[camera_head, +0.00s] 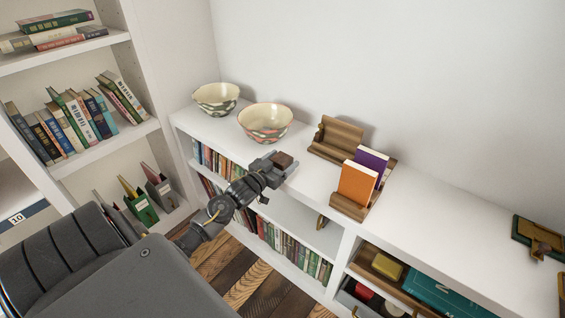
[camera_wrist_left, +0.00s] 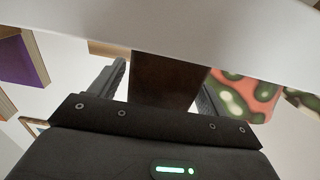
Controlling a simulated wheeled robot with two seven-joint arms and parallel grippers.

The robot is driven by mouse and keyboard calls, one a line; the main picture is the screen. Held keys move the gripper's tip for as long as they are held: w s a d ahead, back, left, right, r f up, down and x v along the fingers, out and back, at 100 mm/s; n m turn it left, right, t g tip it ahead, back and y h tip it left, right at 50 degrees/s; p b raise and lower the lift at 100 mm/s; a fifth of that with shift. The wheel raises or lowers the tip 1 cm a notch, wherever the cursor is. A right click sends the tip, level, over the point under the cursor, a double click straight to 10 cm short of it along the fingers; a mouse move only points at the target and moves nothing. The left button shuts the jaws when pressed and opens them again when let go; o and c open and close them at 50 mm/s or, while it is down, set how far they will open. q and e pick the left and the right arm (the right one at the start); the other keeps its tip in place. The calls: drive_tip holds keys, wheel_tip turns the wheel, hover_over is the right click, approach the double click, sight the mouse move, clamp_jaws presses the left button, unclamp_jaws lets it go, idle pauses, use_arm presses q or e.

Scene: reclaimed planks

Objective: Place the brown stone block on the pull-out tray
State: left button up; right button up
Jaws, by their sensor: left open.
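The brown stone block (camera_head: 283,158) sits at the front edge of the white shelf top, at the tip of my left gripper (camera_head: 278,167). In the left wrist view the dark brown block (camera_wrist_left: 168,80) is between the two fingers of the left gripper (camera_wrist_left: 163,85), which is open. I cannot tell whether either finger touches it. A wooden tray (camera_head: 364,262) with a yellow item shows in the lower right compartment; I cannot tell whether it is the pull-out tray. My right gripper is not in view.
Two patterned bowls (camera_head: 265,122) stand left of the block. A wooden book holder (camera_head: 348,207) with an orange book (camera_head: 357,184) and a purple book (camera_head: 372,163) stands to its right. Shelved books (camera_head: 295,248) are below.

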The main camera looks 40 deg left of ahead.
use_arm(q)
drive_tip(key=shift+s+f+b, duration=0.15)
drive_tip(key=shift+b, duration=0.25)
drive_tip(key=s, duration=1)
drive_tip(key=shift+s+d, duration=0.3)
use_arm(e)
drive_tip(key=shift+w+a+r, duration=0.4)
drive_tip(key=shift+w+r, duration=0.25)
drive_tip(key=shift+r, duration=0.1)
